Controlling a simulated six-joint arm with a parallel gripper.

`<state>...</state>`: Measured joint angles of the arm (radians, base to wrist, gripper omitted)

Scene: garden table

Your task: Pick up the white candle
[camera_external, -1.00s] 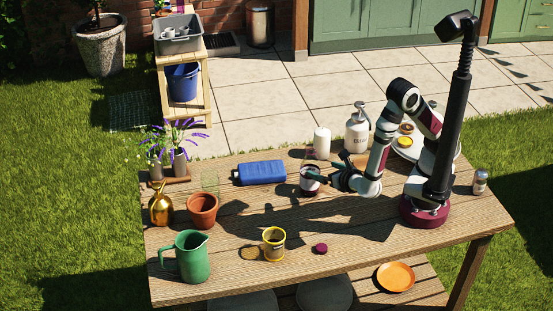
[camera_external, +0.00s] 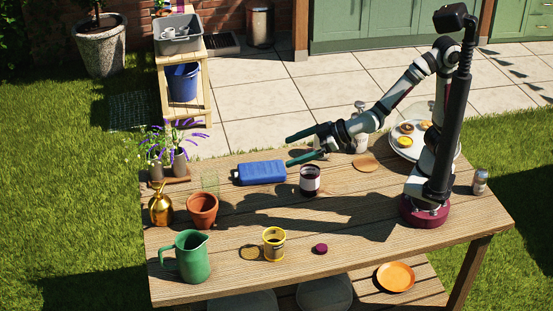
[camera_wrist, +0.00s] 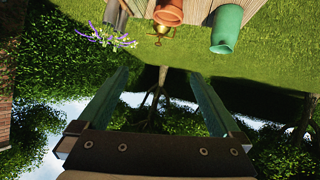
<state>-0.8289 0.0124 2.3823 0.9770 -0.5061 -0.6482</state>
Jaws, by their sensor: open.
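My gripper (camera_external: 289,152) is raised above the back of the table, its two green fingers spread and pointing left. In the wrist view my gripper (camera_wrist: 158,74) has nothing between its fingers. I cannot make out the white candle now; its earlier spot at the back of the table lies behind my gripper. The candle is not in the wrist view. A dark jar with a pale label (camera_external: 310,181) stands on the table below and in front of my gripper.
A blue bottle (camera_external: 261,173) lies left of the jar. A white dispenser (camera_external: 361,143) is partly hidden behind my arm; a plate of food (camera_external: 398,151) lies right of it. A terracotta pot (camera_external: 202,209), green jug (camera_external: 191,256) and yellow cup (camera_external: 273,243) stand farther left and forward.

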